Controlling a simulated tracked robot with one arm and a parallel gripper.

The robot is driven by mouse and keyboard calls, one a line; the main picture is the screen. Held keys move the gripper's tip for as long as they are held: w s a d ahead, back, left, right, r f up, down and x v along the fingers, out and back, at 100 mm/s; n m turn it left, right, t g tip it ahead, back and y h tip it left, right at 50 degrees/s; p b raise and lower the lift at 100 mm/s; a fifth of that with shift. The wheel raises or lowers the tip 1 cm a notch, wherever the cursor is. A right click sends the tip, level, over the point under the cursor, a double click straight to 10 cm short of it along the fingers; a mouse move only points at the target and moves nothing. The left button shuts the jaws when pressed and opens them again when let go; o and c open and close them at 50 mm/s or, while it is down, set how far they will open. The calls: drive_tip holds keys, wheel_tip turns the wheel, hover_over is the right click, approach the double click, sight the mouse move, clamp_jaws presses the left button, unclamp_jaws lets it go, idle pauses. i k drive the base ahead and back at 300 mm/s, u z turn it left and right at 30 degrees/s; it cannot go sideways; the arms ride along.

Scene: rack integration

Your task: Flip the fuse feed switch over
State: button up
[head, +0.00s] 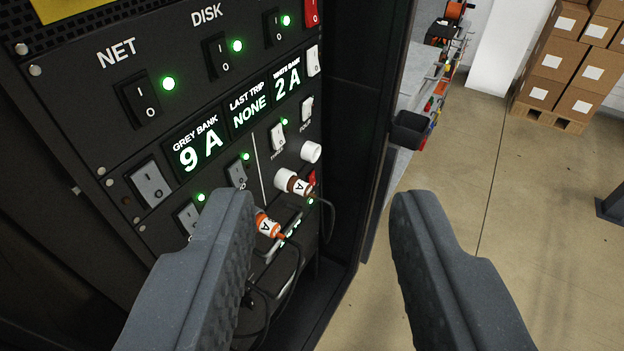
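A dark rack panel (95,75) with rocker switches fills the left of the view. I cannot read a fuse feed label, so I cannot tell which switch it is. Black rockers stand under NET (138,100) and DISK (216,56). White rockers (278,135) (307,108) sit at the right of the panel; their small labels are hard to read. Grey rockers (151,183) (236,172) sit lower left. My gripper (322,205) is open and empty, in front of the panel's lower right. Its left finger hides part of the lower panel.
Two plugs marked A, one white and brown (293,183) and one orange (268,225), stick out with black cables hanging. A white round cap (311,152) is above them. A red switch (311,12) is at the top. Displays (200,147) read 9 A, NONE, 2 A. Open floor (520,220) lies right.

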sight(311, 178)
drive_tip(key=k, duration=1.3)
drive_tip(key=z, duration=0.45)
drive_tip(key=i, duration=1.8)
drive_tip(key=u, duration=0.65)
